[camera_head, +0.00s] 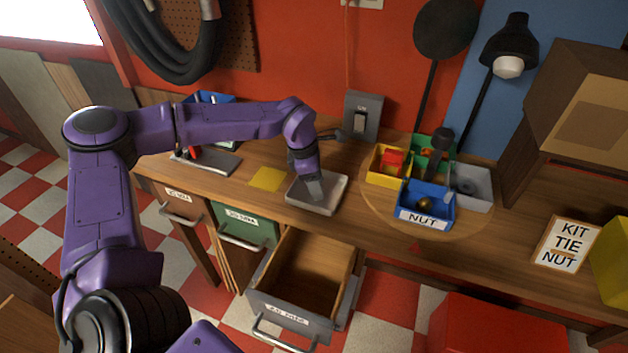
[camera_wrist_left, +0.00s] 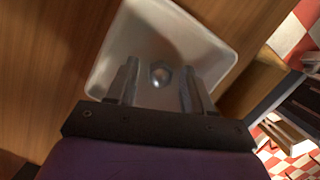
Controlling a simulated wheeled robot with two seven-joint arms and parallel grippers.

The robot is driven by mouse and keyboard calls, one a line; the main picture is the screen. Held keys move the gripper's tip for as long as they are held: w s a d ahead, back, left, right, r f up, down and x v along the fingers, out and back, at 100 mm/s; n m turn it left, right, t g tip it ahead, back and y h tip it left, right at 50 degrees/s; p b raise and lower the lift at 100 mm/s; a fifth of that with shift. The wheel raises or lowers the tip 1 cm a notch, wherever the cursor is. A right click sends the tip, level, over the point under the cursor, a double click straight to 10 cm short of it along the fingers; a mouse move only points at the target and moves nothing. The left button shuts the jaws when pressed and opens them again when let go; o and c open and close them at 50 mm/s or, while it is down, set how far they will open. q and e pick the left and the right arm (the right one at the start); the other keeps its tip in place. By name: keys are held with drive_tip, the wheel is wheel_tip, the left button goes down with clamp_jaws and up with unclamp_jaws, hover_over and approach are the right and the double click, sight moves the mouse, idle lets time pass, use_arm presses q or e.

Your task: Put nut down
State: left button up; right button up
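A small round grey metal piece, which looks like the nut (camera_wrist_left: 160,75), lies in a pale grey tray (camera_wrist_left: 218,58). The tray also shows on the bench in the head view (camera_head: 338,200). My left gripper (camera_head: 317,197) points down into this tray, and its fingers hide the nut there. In the left wrist view the fingers of the left gripper (camera_wrist_left: 160,82) stand apart, one each side of the nut, with a visible gap on both sides. A blue bin labelled NUT (camera_head: 424,218) stands to the right with a brass-coloured piece inside. My right gripper is not in view.
Yellow (camera_head: 377,178), green and grey bins stand beside the blue bin on a round wooden board. An open, empty-looking drawer (camera_head: 300,280) juts out below the tray. A yellow square (camera_head: 267,179) lies left of the tray. A sign (camera_head: 565,245) reads KIT TIE NUT.

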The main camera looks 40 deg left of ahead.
use_arm(q)
drive_tip(key=shift+r, duration=0.3)
drive_tip(key=b+v, duration=0.1)
drive_tip(key=v, duration=1)
drive_tip(key=shift+r, duration=0.35)
